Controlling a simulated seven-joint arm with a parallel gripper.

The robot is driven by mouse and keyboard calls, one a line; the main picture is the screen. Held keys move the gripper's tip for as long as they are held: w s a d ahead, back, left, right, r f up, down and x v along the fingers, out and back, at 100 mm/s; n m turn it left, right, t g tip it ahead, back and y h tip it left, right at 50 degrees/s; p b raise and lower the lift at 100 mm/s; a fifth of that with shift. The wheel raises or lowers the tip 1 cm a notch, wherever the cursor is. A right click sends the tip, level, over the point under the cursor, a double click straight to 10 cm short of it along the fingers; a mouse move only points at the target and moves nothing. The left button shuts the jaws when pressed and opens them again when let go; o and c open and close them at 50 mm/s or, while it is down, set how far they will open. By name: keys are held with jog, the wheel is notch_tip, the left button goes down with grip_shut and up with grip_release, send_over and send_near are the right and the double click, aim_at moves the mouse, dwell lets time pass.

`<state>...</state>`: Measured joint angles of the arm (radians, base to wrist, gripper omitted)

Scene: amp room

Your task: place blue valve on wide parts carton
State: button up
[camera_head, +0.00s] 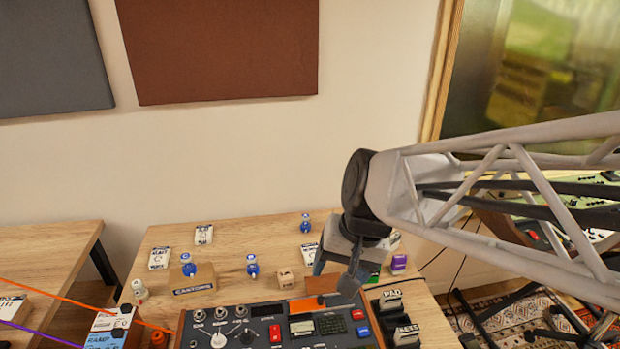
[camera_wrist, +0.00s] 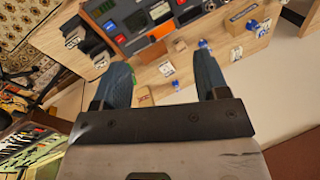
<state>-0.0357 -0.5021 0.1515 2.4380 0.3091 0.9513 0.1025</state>
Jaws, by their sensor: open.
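Several blue-and-white valves stand on the wooden table: one at the back (camera_head: 305,224), one in the middle (camera_head: 252,267), and one at or on the wide carton (camera_head: 190,269). The wide tan parts carton (camera_head: 178,283) has a dark label on its front, at the table's left. In the wrist view the middle valve (camera_wrist: 202,44), the back valve (camera_wrist: 176,84) and the carton's valve (camera_wrist: 252,25) also show. My gripper (camera_head: 337,272) is open and empty above the table, right of the valves; its two fingers (camera_wrist: 161,76) are spread in the wrist view.
A control console (camera_head: 265,322) with knobs and buttons fills the table front. A small tan block (camera_head: 284,279) stands behind it. White cards (camera_head: 160,258) lie around the back left. A purple block (camera_head: 399,262) is at right. An orange cord crosses the lower left.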

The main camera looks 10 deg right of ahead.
jog(key=s+d+r+n+t+h, duration=0.1)
jog(key=s+d+r+n+h, duration=0.1)
jog(key=s+d, duration=0.4)
jog(key=shift+h, duration=0.6)
